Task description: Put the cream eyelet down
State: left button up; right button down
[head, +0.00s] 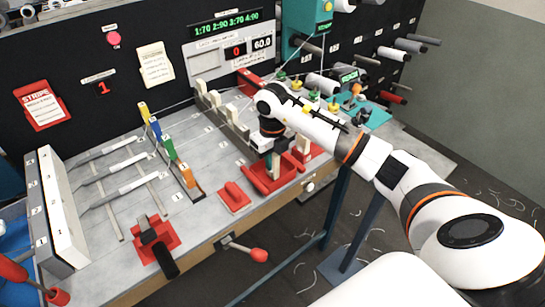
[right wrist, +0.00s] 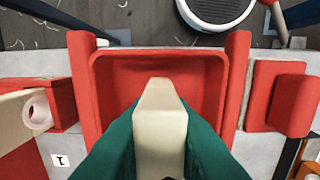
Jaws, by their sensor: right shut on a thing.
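My right gripper (head: 275,163) is over the red tray (head: 259,185) near the front edge of the bench. Its green fingers are shut on the cream eyelet (right wrist: 160,125), a pale tapered block. The eyelet also shows in the head view (head: 276,172), pointing down inside the tray's outline. In the right wrist view the tray (right wrist: 100,80) lies under and beyond the eyelet, and its visible floor is empty. I cannot tell whether the eyelet touches the tray floor. My left gripper is not in view.
Several cream blocks stand in a grey rack (head: 237,127) behind the tray. A red block with a handle (head: 234,196) is left of the tray. Coloured levers (head: 169,149) stand further left. A red-and-black clamp (head: 153,244) sits at the front left.

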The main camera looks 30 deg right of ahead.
jog(key=shift+f, duration=0.3)
jog(key=c, duration=1.3)
grip_release()
jog(key=shift+c, duration=0.2)
jog(key=shift+d, duration=0.1)
jog(key=shift+r, duration=0.25)
jog(key=shift+w+r, duration=0.1)
jog(key=shift+r, duration=0.15)
notch_tip(320, 180, up, 7)
jog(key=b, duration=0.2)
jog(key=shift+f+b, duration=0.1)
jog(key=shift+b, duration=0.25)
jog(key=shift+r, duration=2.3)
